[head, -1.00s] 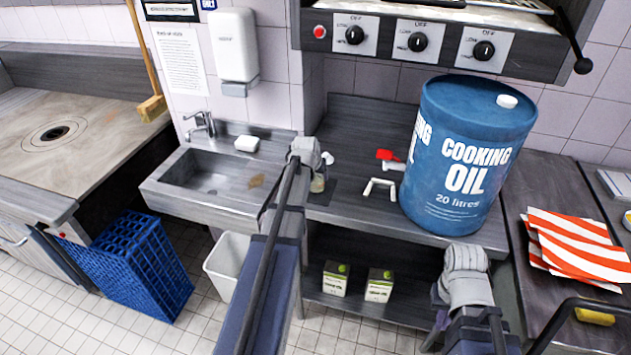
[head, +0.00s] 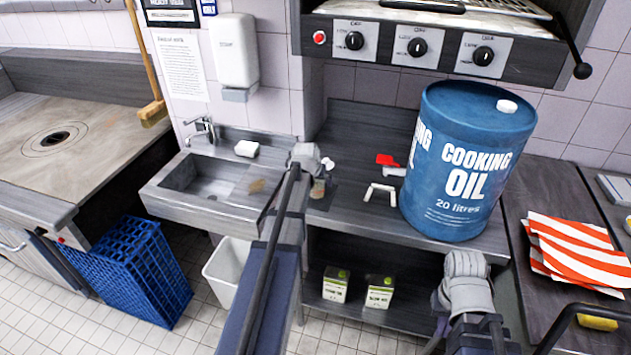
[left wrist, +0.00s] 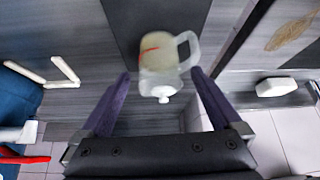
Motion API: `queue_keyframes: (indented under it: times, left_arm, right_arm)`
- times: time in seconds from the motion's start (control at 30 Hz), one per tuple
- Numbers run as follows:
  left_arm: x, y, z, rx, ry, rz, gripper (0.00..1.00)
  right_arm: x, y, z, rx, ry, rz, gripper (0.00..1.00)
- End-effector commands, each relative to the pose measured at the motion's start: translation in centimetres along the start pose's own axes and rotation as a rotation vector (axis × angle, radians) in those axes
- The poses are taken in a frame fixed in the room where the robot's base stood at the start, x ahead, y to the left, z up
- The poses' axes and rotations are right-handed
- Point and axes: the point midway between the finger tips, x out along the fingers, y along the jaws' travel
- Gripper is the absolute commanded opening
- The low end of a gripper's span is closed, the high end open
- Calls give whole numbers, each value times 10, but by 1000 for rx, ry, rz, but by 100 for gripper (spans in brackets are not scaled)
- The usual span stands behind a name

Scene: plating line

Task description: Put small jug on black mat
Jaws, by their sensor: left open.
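The small jug (left wrist: 158,57) is translucent with a pale liquid, a red mark, a side handle and a white knob. In the left wrist view it stands between the spread fingers of my left gripper (left wrist: 160,76), with a gap on each side. The black mat (left wrist: 140,18) is a dark rectangle behind it. In the head view the jug (head: 317,189) is partly hidden by my left arm and overlaps the mat (head: 327,199) on the counter; its contact with the mat is unclear. My right gripper (head: 465,283) is low at the right, fingers not clear.
A blue cooking oil drum (head: 465,160) stands on the counter to the right. A white bracket-shaped item (head: 379,191) and a red-handled item (head: 387,159) lie between. The sink (head: 205,180) is to the left, with a white block (head: 246,148) on its rim.

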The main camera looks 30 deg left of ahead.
Motion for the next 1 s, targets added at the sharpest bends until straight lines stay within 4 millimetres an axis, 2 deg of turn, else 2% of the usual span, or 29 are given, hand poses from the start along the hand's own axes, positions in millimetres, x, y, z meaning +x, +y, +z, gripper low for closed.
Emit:
queue_keyframes:
  times: [0.27,0.8,1.0]
  left_arm:
    - [-21,0,-3,0,0,0,99]
    - [-112,0,-3,0,0,0,99]
    - [-123,0,-2,0,0,0,99]
  right_arm:
    - [-19,2,1,0,0,0,0]
    - [-95,9,6,0,0,0,0]
    - [-104,10,6,4,0,-1,0]
